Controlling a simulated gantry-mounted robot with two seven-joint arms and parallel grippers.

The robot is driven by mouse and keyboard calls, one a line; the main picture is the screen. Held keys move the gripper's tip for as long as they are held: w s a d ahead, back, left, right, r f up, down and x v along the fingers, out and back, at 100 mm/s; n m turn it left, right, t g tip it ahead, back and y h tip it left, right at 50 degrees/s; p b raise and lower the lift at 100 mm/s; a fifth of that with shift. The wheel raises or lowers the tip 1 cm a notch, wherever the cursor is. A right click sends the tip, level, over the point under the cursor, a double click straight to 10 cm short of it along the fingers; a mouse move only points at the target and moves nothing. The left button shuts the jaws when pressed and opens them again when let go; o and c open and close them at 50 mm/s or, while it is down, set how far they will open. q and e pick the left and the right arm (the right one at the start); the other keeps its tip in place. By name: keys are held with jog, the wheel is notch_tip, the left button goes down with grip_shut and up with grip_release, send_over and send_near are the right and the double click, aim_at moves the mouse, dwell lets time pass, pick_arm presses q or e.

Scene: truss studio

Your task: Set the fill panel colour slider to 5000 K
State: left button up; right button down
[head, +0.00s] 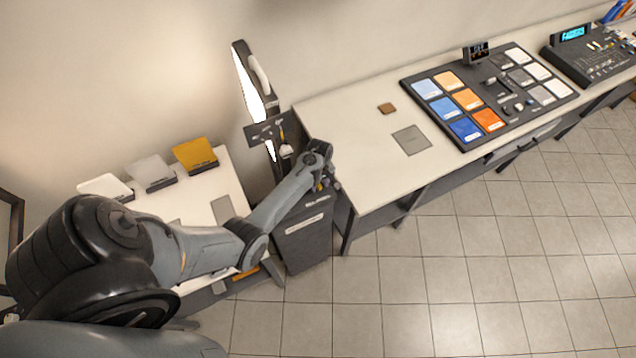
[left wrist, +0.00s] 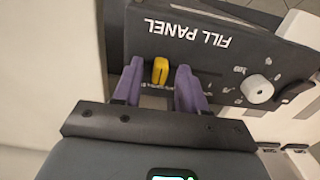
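The fill panel, a tall lit white panel in a dark frame (head: 240,70), stands against the wall between the two tables. Its black control plate (left wrist: 200,55) fills the upper part of the left wrist view, with the FILL PANEL lettering upside down. A yellow slider knob (left wrist: 160,70) sits on the plate. My left gripper (left wrist: 159,68) has purple fingers, one on each side of the yellow knob, with small gaps visible. A round pale grey knob (left wrist: 256,88) is right of the fingers. The scale markings are too small to read. My right gripper is not in view.
A dark labelled bin (head: 303,245) stands below my left wrist. The right table (head: 350,120) carries a swatch board (head: 415,80) and a control console (head: 570,75). The left table (head: 195,210) holds white, grey and amber pieces. The tiled floor at right is clear.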

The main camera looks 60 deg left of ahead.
pick_arm(q)
jog(key=shift+r, duration=0.1)
notch_tip(320, 180, up, 11)
jog(key=shift+f, duration=0.2)
dwell(0.5)
dwell(0.4)
jog(key=s+d+r+m+t+p, duration=0.1)
jog(key=s+d+r+m, duration=0.3)
jog(key=s+d+m, duration=0.3)
jog(key=s+d+r+m+t+p, duration=0.1)
jog(key=s+d+r+m, duration=0.4)
jog(key=d, duration=0.3)
jog(key=s+d+r+m+t, duration=0.2)
jog(key=s+d+m, duration=0.4)
jog(key=s+d, duration=0.2)
notch_tip(320, 180, down, 74)
jog(key=b, duration=7.4)
jog(key=shift+w, duration=0.3)
jog(key=shift+a+r, duration=0.1)
jog(key=shift+r, duration=0.1)
